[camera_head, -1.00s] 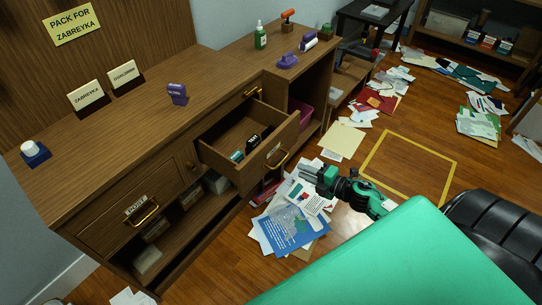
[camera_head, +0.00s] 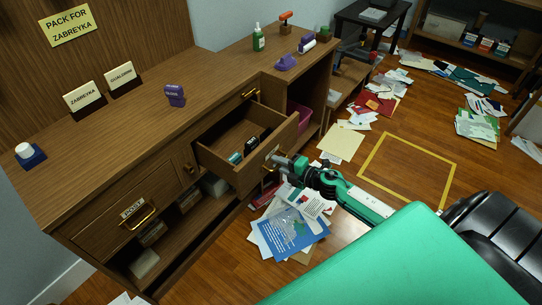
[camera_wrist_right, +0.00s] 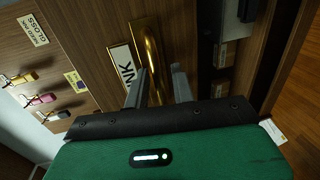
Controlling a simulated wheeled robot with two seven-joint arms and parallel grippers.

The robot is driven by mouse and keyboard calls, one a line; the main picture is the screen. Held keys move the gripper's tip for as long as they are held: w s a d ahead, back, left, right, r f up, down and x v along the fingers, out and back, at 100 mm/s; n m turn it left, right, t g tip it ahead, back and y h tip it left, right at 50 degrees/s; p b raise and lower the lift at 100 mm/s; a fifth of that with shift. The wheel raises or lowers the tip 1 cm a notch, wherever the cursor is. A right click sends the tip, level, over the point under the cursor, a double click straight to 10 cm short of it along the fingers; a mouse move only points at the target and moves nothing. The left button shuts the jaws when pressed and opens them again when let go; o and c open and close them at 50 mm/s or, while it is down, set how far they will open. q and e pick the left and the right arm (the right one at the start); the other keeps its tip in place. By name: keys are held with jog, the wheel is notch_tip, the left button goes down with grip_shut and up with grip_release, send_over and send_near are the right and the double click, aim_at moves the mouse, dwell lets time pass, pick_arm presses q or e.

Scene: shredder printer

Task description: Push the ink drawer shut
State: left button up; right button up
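The ink drawer (camera_head: 240,173) is pulled out of the wooden desk, with a small black box (camera_head: 252,143) and other small items inside. Its front shows close in the right wrist view, with a brass handle (camera_wrist_right: 152,62) and a label (camera_wrist_right: 123,64) reading "NK", partly hidden. My right gripper (camera_head: 274,160) is at the drawer front by the handle. In the wrist view its two fingers (camera_wrist_right: 159,88) are apart, with the handle between them and no clear grip on it. My left gripper is not in view.
A closed drawer labelled POST (camera_head: 131,209) is at the left of the desk. Stamps and a green bottle (camera_head: 258,38) stand on the desktop. Papers (camera_head: 290,232) lie on the floor below the drawer. A yellow taped square (camera_head: 408,170) marks clear floor at right.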

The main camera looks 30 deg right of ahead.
grip_shut()
jog(key=shift+w+a, duration=0.1)
jog(key=shift+r+x, duration=0.25)
jog(key=shift+x, duration=1.05)
send_near(238, 147)
jog(key=shift+w+a+r, duration=0.25)
jog(key=shift+w+r, duration=0.05)
jog(key=shift+w, duration=0.35)
jog(key=shift+w+a+r, duration=0.3)
jog(key=shift+w+r, duration=0.05)
jog(key=shift+w, duration=0.35)
jog(key=shift+w+a+r, duration=0.25)
jog(key=shift+w+r, duration=0.05)
jog(key=shift+w, duration=0.35)
jog(key=shift+r+b+x, duration=0.2)
jog(key=shift+b+x, duration=0.05)
jog(key=shift+x, duration=1.05)
jog(key=shift+r+b+x, duration=0.2)
jog(key=shift+x, duration=1.1)
jog(key=shift+c, duration=0.8)
grip_release()
jog(key=shift+w, duration=0.2)
jog(key=o, duration=0.6)
jog(key=shift+r, duration=0.1)
